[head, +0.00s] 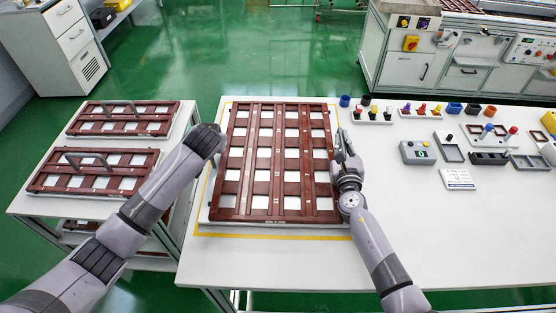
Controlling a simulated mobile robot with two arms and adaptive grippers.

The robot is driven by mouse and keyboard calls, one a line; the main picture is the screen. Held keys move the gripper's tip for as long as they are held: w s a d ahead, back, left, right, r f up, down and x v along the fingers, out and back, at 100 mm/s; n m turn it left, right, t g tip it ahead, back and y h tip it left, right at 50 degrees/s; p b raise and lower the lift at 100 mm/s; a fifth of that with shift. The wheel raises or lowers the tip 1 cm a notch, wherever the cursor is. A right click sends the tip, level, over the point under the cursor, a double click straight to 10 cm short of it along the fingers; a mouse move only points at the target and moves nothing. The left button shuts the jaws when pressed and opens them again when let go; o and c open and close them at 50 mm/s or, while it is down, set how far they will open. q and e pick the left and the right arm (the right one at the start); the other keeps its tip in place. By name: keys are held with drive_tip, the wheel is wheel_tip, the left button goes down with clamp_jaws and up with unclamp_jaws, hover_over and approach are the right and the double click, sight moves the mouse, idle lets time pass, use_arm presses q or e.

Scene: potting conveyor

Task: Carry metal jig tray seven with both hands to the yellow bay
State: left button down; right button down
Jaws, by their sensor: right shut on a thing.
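A large red-brown jig tray (270,216) with a grid of white squares is over the yellow-outlined bay (270,235) on the white table. The yellow line shows along its left and near sides. I cannot read a number seven on it, nor tell whether it rests on the table or hangs just above. My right gripper (343,146) is shut on the tray's right edge. My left gripper (219,132) is at the tray's left edge; its fingers are mostly hidden by my wrist, so its grip is unclear.
Two similar trays with handles, a far one (122,118) and a nearer one (95,170), lie on a lower white cart (30,208) at left. Coloured pegs, a grey box (418,152) and small bins stand right of the bay. The table's front right is clear.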

use_arm(q)
drive_tip(key=c, duration=2.2)
unclamp_jaws()
drive_tip(key=shift+a+f, duration=0.15)
drive_tip(key=shift+f, duration=0.15)
use_arm(e)
drive_tip(key=c, duration=2.2)
unclamp_jaws()
drive_tip(key=shift+d+f, duration=0.2)
drive_tip(key=shift+f, duration=0.1)
use_arm(q)
drive_tip(key=o, duration=0.5)
drive_tip(key=shift+r, duration=0.15)
use_arm(e)
drive_tip(key=o, duration=0.5)
drive_tip(key=shift+r, duration=0.2)
use_arm(q)
drive_tip(key=shift+r, duration=0.1)
use_arm(e)
drive_tip(key=shift+a+r, duration=0.1)
drive_tip(key=shift+r, duration=0.05)
